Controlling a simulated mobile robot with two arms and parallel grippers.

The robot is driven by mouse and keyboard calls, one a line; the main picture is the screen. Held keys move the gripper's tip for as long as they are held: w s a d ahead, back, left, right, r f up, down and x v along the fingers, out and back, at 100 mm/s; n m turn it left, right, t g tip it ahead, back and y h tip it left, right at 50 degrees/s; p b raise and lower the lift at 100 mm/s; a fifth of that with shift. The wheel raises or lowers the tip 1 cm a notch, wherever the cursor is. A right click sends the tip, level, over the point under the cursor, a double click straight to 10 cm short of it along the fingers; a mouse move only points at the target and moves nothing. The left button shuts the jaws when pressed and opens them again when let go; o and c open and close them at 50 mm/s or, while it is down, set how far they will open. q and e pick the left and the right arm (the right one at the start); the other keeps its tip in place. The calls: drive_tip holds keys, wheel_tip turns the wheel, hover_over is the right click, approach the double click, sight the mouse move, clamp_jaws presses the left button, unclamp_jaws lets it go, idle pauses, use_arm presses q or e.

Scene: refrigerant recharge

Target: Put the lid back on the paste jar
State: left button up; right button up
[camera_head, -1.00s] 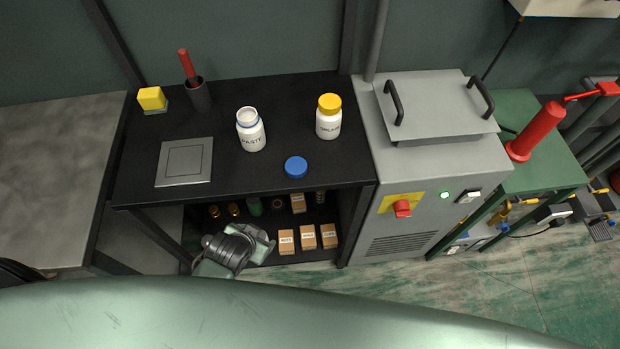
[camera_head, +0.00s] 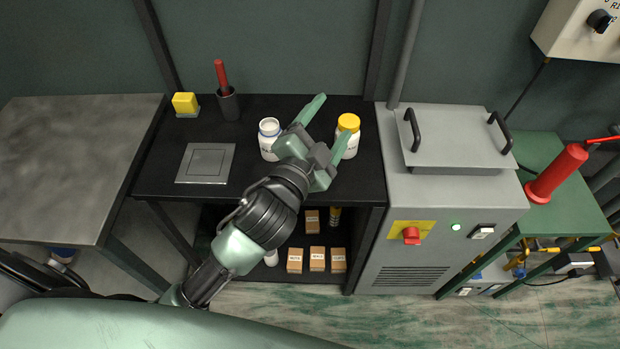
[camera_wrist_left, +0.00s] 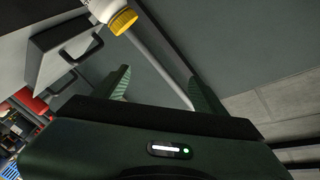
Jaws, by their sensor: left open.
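My left gripper (camera_head: 331,119) is open over the table, between the paste jar and the yellow-capped white bottle (camera_head: 348,134), and hides part of both. Its two fingers also show in the left wrist view (camera_wrist_left: 158,88) with nothing between them. The blue lid is not visible now; my gripper and arm cover the place where it lay earlier. The yellow-capped bottle also shows in the left wrist view (camera_wrist_left: 122,20). My right gripper is not in view.
A grey square plate (camera_head: 205,163), a yellow block (camera_head: 185,103) and a dark cup (camera_head: 229,104) with a red-handled tool sit on the table's left part. Small boxes (camera_head: 316,260) are on the lower shelf. A grey machine (camera_head: 430,200) stands against the right side.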

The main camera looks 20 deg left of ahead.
use_arm(q)
drive_tip(key=s+d+r+m+g+h, duration=0.3)
drive_tip(key=d+r+m+h, duration=1.2)
drive_tip(key=m, duration=0.4)
drive_tip(key=s+d+f+m+g, duration=0.85)
drive_tip(key=m+g, duration=0.65)
drive_tip(key=m, duration=0.3)
drive_tip(key=w+a+f+m+g+y, duration=0.1)
drive_tip(key=w+a+f+m+y, duration=0.3)
drive_tip(key=a+f+m+y, duration=0.55)
drive_tip(key=w+a+f+y, duration=0.1)
drive_tip(key=w+a+y, duration=0.1)
drive_tip(key=a, duration=0.3)
drive_tip(key=w+a+f+n+t+y, duration=0.1)
drive_tip(key=w+a+f+y, duration=0.1)
drive_tip(key=a, duration=0.4)
drive_tip(key=w+a+f+n+y, duration=0.1)
drive_tip(key=w+a+f+y, duration=0.1)
drive_tip(key=a+y, duration=0.2)
drive_tip(key=shift+w+a, duration=0.2)
drive_tip(key=shift+a, duration=0.9)
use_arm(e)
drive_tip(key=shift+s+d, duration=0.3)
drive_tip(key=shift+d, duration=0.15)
